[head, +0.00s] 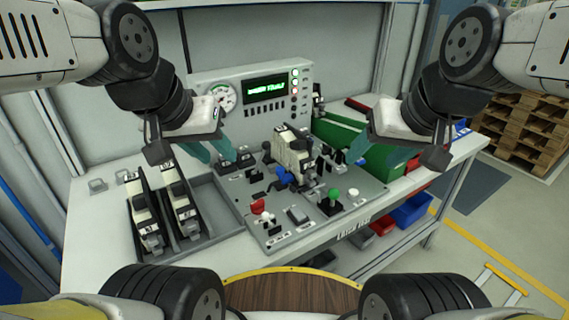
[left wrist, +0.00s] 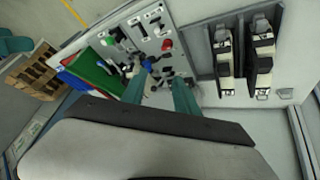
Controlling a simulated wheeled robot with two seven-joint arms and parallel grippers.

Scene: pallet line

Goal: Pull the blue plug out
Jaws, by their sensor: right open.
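The blue plug (head: 284,178) sits at the grey test panel (head: 262,208), beside the lower left of an upright cream-and-black unit (head: 293,150). It also shows small in the left wrist view (left wrist: 149,66), beyond my fingertips. I cannot tell how deep it is seated. My left gripper (head: 220,158) has its teal fingers apart and empty, above the panel's back left, left of the plug. Its fingers also show in the left wrist view (left wrist: 158,80). My right gripper (head: 370,161) is open and empty, to the right of the plug, near the green bin.
Two cream-and-black units (head: 180,199) lie in a grey tray (head: 224,213) at left. A red knob (head: 258,206) and green knob (head: 334,193) stand on the panel. A console with a gauge and green-lit display (head: 264,89) stands behind. A green bin (head: 383,158) is at right.

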